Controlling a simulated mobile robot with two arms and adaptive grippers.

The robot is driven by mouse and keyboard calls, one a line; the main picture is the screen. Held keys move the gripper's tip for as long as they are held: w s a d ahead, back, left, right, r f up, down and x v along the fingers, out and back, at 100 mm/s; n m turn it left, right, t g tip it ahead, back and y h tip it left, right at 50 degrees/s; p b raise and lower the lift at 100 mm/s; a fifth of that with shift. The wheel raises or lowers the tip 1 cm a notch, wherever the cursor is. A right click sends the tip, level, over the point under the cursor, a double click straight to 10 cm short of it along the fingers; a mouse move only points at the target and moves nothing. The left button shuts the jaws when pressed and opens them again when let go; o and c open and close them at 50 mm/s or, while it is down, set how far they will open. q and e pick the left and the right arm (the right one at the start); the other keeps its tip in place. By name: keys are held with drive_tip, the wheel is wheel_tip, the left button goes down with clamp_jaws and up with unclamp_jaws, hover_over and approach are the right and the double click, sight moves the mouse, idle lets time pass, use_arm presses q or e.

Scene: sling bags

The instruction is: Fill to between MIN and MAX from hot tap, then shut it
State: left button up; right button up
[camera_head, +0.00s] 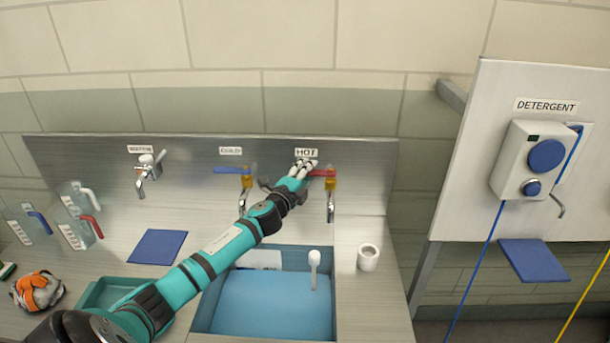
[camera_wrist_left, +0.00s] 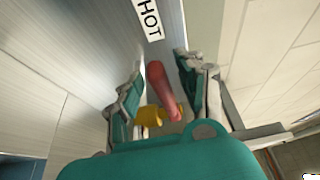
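The hot tap (camera_head: 330,203) stands at the right of the steel back panel, below the HOT label (camera_head: 306,152). Its red lever (camera_head: 323,173) points left. My left gripper (camera_head: 304,172) is at the lever. In the left wrist view the gripper (camera_wrist_left: 163,95) is open, its fingers apart on either side of the red lever (camera_wrist_left: 158,85) and the yellow tap body (camera_wrist_left: 150,114). I cannot tell whether a finger touches the lever. The sink (camera_head: 209,303) has a flat blue inside; I cannot tell its water level. A white label (camera_head: 262,258) on its back wall is unreadable. My right gripper is out of view.
The cold tap (camera_head: 246,180) with a blue lever is to the left. A white brush (camera_head: 314,262) shows in the sink. A white cup (camera_head: 368,258) stands right of it. A detergent dispenser (camera_head: 520,160) hangs right.

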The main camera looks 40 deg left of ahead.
use_arm(q)
drive_tip(key=s+d, duration=0.2)
drive_tip(key=s, duration=0.9)
drive_tip(key=shift+s+d, duration=0.2)
drive_tip(key=shift+s, duration=0.2)
